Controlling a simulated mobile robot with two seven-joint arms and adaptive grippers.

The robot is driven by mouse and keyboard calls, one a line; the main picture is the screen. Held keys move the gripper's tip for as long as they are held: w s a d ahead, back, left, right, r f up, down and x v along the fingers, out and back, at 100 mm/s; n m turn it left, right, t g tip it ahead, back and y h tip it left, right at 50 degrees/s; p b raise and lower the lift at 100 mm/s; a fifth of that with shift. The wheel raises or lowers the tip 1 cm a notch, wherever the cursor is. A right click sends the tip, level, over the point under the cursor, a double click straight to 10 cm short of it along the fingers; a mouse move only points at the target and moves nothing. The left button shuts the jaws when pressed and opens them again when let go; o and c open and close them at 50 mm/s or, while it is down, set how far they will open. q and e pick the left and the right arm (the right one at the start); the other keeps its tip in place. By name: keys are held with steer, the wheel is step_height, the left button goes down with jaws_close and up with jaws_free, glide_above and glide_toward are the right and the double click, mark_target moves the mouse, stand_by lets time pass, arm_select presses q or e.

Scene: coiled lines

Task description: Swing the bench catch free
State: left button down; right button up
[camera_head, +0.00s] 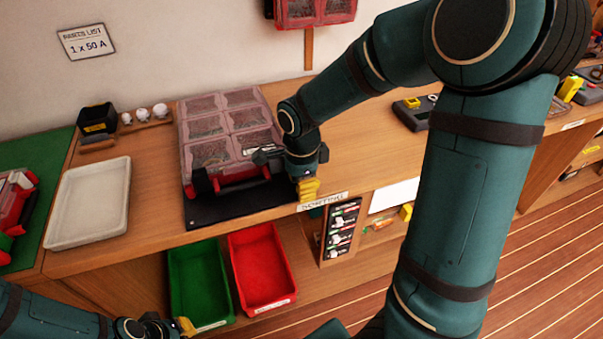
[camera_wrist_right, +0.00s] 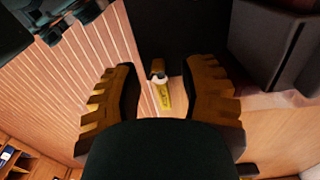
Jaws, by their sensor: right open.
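A small yellow catch (camera_wrist_right: 163,94) with a dark and pale pivot end shows between the fingers of my right gripper (camera_wrist_right: 163,92) in the right wrist view. It lies by the dark mat at the bench edge. The right fingers are apart, one on each side of it, with gaps visible; I cannot tell how far above it they are. In the head view my right gripper (camera_head: 308,190) is at the bench's front edge, right of the clear-lidded case (camera_head: 215,122), and hides the catch.
The case with a red handle (camera_head: 240,175) stands on a black mat (camera_head: 232,206). A white tray (camera_head: 62,235) lies to the left. A green bin (camera_head: 190,255) and a red bin (camera_head: 262,240) sit below the bench edge. The bench right of the case is partly clear.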

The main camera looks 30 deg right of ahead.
step_height(320, 180, up, 12)
stand_by(0.4)
steer(key=shift+f, duration=0.15)
stand_by(0.3)
